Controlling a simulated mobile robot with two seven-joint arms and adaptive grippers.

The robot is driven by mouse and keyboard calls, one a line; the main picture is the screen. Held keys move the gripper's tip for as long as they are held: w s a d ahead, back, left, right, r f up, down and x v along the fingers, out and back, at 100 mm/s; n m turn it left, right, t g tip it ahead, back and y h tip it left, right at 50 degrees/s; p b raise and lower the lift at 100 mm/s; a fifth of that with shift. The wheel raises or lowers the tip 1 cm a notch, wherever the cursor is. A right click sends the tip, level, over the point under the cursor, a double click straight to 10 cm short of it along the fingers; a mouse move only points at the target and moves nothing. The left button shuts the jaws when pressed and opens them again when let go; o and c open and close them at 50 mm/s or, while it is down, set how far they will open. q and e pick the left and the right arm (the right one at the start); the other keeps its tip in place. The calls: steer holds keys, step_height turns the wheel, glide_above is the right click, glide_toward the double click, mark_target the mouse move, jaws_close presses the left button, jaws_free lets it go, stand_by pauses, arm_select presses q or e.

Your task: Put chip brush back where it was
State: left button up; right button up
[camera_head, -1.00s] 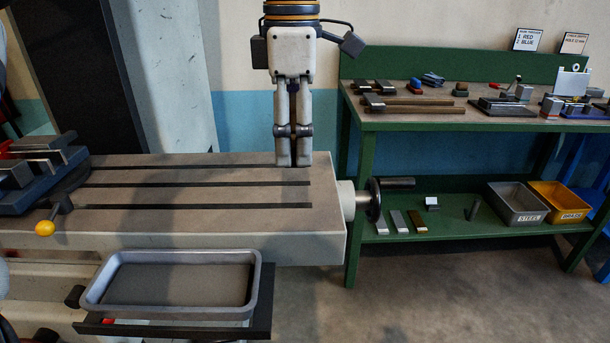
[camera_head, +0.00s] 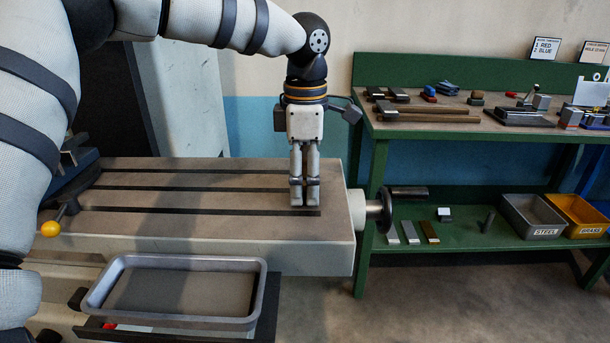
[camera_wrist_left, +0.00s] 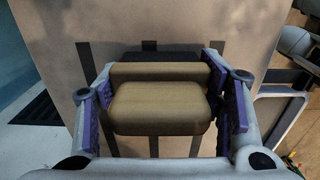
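In the left wrist view, a tan wooden block-like piece (camera_wrist_left: 160,108), which looks like the chip brush, lies between the purple-padded fingers of my left gripper (camera_wrist_left: 160,95). A dark part (camera_wrist_left: 155,57) shows beyond it, perhaps bristles. The pads appear to touch its ends, so the gripper looks shut on it. In the head view my left gripper (camera_head: 305,203) points down over the right end of the slotted machine table (camera_head: 180,225), its tips close to the surface. The brush cannot be made out there. My right gripper is not in view.
A grey tray (camera_head: 253,300) sits in front of the machine table. A handwheel (camera_head: 380,212) sticks out at its right end. The slotted top's middle is clear.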

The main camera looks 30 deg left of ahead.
arm_select(q)
steer(key=o, duration=0.4)
steer(key=shift+r, duration=0.15)
step_height(320, 180, up, 12)
steer(key=shift+r, duration=0.1)
stand_by(0.3)
